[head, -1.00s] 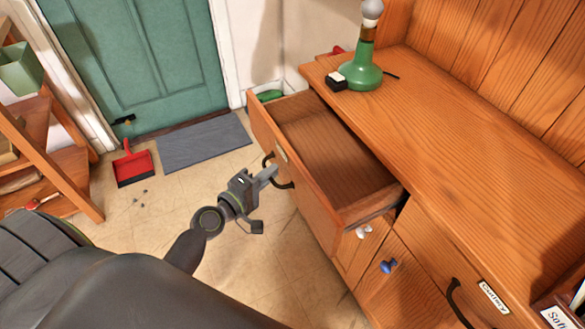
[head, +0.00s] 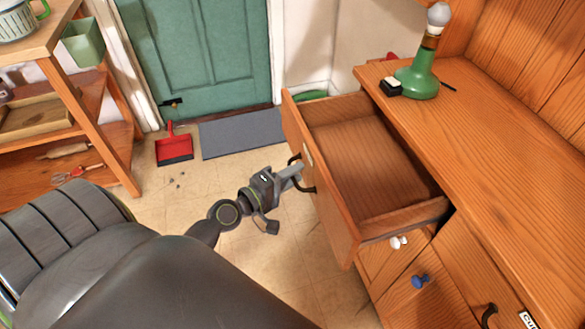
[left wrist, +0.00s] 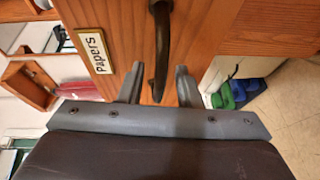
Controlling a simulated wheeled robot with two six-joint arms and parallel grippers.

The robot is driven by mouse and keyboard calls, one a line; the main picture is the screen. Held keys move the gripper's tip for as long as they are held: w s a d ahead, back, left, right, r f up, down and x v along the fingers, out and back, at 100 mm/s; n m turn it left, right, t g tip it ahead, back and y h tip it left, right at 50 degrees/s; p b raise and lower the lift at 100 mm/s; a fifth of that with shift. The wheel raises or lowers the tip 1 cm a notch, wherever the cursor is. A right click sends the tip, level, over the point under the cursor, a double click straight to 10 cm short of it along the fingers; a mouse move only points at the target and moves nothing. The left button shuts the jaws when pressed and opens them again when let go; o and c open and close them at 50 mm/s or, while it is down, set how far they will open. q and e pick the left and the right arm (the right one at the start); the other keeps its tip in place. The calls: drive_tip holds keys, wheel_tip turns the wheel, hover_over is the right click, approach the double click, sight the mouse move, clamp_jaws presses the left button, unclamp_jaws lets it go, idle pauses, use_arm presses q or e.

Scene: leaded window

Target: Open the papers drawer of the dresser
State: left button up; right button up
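The papers drawer (head: 325,190) is the top left drawer of the wooden dresser (head: 490,150). It stands well pulled out, and its inside looks empty. Its "Papers" label (left wrist: 95,50) shows in the left wrist view. My left gripper (head: 296,171) is at the drawer's dark curved handle (head: 305,180). In the left wrist view, the handle (left wrist: 160,40) lies between the two fingers (left wrist: 158,84), with a gap visible on each side. The fingers are apart and not closed on it. My right gripper is not in view.
A green lamp (head: 417,80) and a small black-and-white block (head: 391,88) stand on the dresser top. A red dustpan (head: 174,146) and grey mat (head: 240,133) lie by the green door (head: 200,50). A wooden shelf (head: 110,120) stands left. The floor before the drawer looks clear.

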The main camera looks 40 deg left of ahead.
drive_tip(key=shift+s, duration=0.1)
